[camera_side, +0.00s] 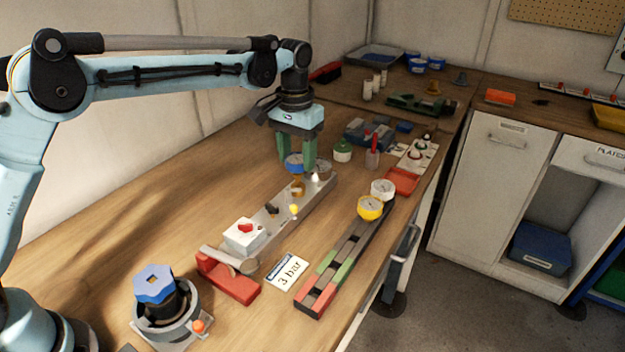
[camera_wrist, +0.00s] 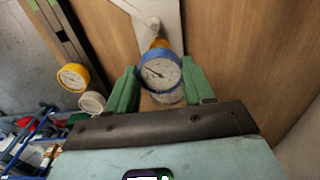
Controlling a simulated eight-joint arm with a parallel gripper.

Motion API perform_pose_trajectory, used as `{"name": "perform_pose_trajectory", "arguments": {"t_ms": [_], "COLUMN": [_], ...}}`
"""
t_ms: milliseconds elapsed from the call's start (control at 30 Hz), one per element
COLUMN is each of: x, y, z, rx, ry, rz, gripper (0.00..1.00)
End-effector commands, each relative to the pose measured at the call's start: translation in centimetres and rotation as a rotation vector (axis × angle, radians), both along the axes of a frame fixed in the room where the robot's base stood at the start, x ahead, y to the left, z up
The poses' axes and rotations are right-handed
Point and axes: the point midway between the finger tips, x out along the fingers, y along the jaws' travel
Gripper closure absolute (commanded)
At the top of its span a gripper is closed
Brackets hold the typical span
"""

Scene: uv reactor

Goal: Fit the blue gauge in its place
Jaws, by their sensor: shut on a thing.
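The blue gauge (camera_side: 293,162) has a blue rim and a white dial. My gripper (camera_side: 297,168) is shut on it, one green finger on each side. In the wrist view the gauge (camera_wrist: 160,73) faces the camera between the fingertips (camera_wrist: 159,68). It is over the far end of the grey metal plate (camera_side: 268,217); whether it touches anything there cannot be told. A brass fitting (camera_side: 297,188) on the plate is just in front of it, and shows partly past its rim in the wrist view (camera_wrist: 158,43). Another pale gauge (camera_side: 322,169) is close beside the right finger.
A dark rack (camera_side: 345,255) to the right holds a yellow gauge (camera_side: 370,208) and a white gauge (camera_side: 382,188). A white box with a red knob (camera_side: 245,234) stands on the plate's near half. A "3 bar" card (camera_side: 287,271) lies between plate and rack.

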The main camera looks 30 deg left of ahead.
Motion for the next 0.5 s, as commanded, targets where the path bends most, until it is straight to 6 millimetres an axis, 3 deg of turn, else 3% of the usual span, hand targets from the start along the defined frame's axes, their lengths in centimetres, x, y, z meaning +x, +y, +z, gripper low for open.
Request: {"name": "perform_pose_trajectory", "arguments": {"t_ms": [500], "x": [0.0], "y": [0.0], "z": [-1.2], "rx": [0.0], "ry": [0.0], "rz": [0.0], "gripper": [0.75]}}
